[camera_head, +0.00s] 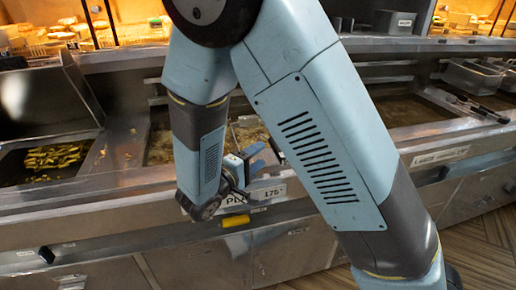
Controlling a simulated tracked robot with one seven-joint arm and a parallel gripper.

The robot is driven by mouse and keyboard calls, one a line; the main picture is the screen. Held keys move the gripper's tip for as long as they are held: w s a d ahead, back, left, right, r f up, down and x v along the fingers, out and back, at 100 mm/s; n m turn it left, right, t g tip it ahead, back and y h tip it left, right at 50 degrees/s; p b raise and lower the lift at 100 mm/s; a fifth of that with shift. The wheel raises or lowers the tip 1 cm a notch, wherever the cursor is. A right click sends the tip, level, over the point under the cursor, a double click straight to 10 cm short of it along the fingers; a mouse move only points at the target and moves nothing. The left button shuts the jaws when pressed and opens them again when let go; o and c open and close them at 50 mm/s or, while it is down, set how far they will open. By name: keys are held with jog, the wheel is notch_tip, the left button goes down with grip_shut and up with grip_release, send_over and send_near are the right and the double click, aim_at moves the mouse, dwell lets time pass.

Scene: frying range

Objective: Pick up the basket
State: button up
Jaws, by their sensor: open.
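My gripper (252,158) is low in the middle of the picture, at the front edge of the fryer counter. It is small here and partly covered by my own wrist, but its jaws look apart. Just behind it, what looks like a basket (250,132) shows in part over the middle oil vat. My forearm and gripper hide much of it, including any handle. I cannot tell whether the gripper touches it.
A vat with cut fries (55,158) is at the left. Another oil vat (405,112) is at the right. Metal containers (472,76) stand at the back right. Lit food shelves (75,35) line the back. A yellow block (236,219) sits on the counter's front.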

aim_at(272, 146)
jog(key=x, duration=0.5)
jog(key=shift+w+d, duration=0.1)
jog(key=shift+w, duration=0.15)
jog(key=shift+a+x, duration=0.2)
jog(key=shift+x, duration=2.35)
jog(key=shift+w+f, duration=0.1)
jog(key=shift+w, duration=0.1)
jog(key=shift+c, duration=0.4)
grip_shut()
